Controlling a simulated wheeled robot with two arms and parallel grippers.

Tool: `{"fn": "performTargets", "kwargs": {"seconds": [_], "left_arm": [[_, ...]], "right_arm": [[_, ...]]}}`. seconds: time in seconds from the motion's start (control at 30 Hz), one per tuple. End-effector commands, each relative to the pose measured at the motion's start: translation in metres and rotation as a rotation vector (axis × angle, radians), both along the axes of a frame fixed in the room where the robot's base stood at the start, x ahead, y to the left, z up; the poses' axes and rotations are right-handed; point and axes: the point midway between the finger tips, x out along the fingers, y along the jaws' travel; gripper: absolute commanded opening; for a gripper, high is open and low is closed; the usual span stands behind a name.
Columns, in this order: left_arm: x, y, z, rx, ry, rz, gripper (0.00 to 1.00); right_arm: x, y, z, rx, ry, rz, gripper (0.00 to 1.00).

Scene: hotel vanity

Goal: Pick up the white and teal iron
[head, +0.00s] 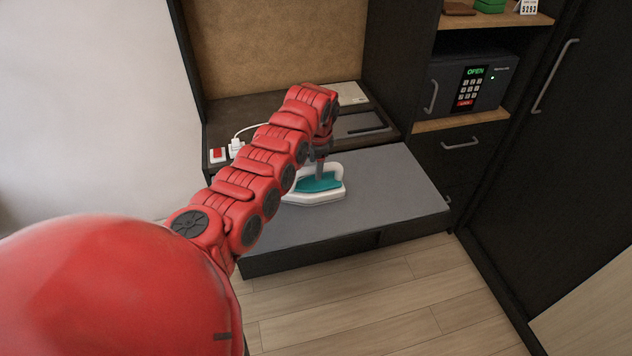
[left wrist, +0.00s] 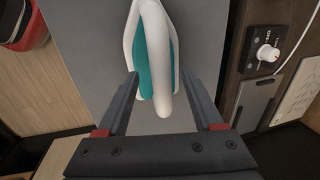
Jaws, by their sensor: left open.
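The white and teal iron (head: 318,187) rests on the grey top of the low bench (head: 395,185) in the head view, partly hidden behind my left arm. My left gripper (head: 320,165) is just above the iron, pointing down at it. In the left wrist view the iron (left wrist: 154,60) lies ahead, with its white handle between the two open fingers of my left gripper (left wrist: 172,100). The fingers look apart from the handle on both sides. My right gripper is in neither view.
A safe (head: 470,82) reading OPEN sits on a shelf at the right. A tall dark door (head: 560,150) stands at the far right. Wooden floor lies clear in front.

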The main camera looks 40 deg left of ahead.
Motion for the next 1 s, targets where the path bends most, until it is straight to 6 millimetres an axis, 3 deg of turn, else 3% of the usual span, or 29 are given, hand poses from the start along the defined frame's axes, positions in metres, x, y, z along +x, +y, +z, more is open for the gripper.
{"fn": "performTargets", "kwargs": {"seconds": [0.03, 0.2, 0.5, 0.87, 1.0], "left_arm": [[0.003, -0.002, -0.001, 0.001, 0.001, -0.003, 0.68], [0.006, 0.002, -0.023, 0.001, -0.001, 0.0, 0.68], [0.007, 0.003, -0.028, 0.001, -0.003, 0.0, 0.66], [0.006, 0.003, -0.028, 0.001, -0.004, 0.001, 0.01], [0.006, 0.003, -0.028, 0.0, -0.003, 0.001, 0.0]], "right_arm": [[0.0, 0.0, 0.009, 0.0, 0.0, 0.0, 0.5], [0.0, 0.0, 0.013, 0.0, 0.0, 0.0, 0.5], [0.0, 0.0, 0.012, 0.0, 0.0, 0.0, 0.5], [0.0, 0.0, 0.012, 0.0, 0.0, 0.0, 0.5], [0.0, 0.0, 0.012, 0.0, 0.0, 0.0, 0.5]]}}
